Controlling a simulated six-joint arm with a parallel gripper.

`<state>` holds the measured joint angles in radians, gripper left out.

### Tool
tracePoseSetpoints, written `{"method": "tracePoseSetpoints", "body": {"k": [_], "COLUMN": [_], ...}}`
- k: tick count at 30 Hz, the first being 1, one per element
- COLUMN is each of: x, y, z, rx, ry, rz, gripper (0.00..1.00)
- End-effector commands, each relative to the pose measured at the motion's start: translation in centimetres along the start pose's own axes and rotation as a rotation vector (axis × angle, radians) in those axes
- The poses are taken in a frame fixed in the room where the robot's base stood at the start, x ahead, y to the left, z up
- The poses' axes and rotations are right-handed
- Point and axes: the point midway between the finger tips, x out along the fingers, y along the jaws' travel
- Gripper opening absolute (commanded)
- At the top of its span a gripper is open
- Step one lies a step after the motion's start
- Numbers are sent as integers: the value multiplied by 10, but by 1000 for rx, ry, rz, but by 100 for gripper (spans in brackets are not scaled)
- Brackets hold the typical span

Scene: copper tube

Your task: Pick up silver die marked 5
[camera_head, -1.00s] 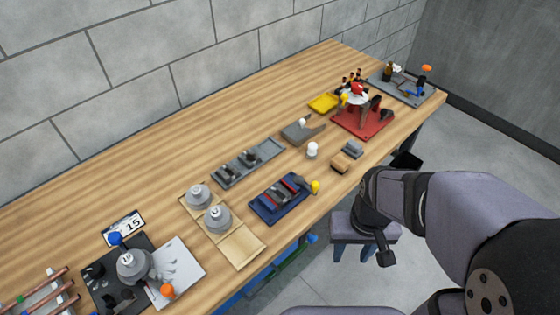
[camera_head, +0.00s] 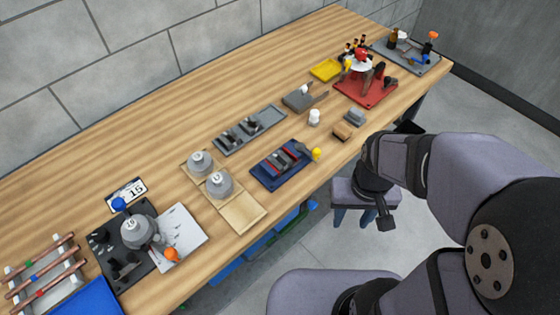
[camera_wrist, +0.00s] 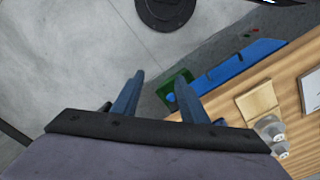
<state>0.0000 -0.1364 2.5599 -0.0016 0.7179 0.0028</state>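Two silver dies, one (camera_head: 199,163) behind the other (camera_head: 219,186), stand on a light wooden tray (camera_head: 241,213) on the workbench. A third silver die (camera_head: 138,233) sits on a black plate at the left. The marks on top are too small to read surely, so I cannot tell which die is marked 5. In the wrist view, silver dies (camera_wrist: 268,127) show small at the lower right. My gripper (camera_wrist: 159,78) has its two blue fingers apart with nothing between them. It is over the floor beside the bench, away from the dies.
A card reading 15 (camera_head: 127,193) lies behind the black plate. A copper tube rack (camera_head: 42,270) and blue tray (camera_head: 88,299) are at lower left.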

Motion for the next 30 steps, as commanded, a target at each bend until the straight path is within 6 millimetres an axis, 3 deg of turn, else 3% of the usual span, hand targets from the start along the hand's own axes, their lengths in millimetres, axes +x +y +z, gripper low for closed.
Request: {"method": "tracePoseSetpoints", "body": {"k": [10,14,24,30], "x": [0,0,0,-3], "y": [0,0,-1,-7], "z": [0,0,-1,-14], "rx": [0,0,-15,-187], "ry": [0,0,-5,-63], "rz": [0,0,3,51], "gripper": [40,69,69,69]}}
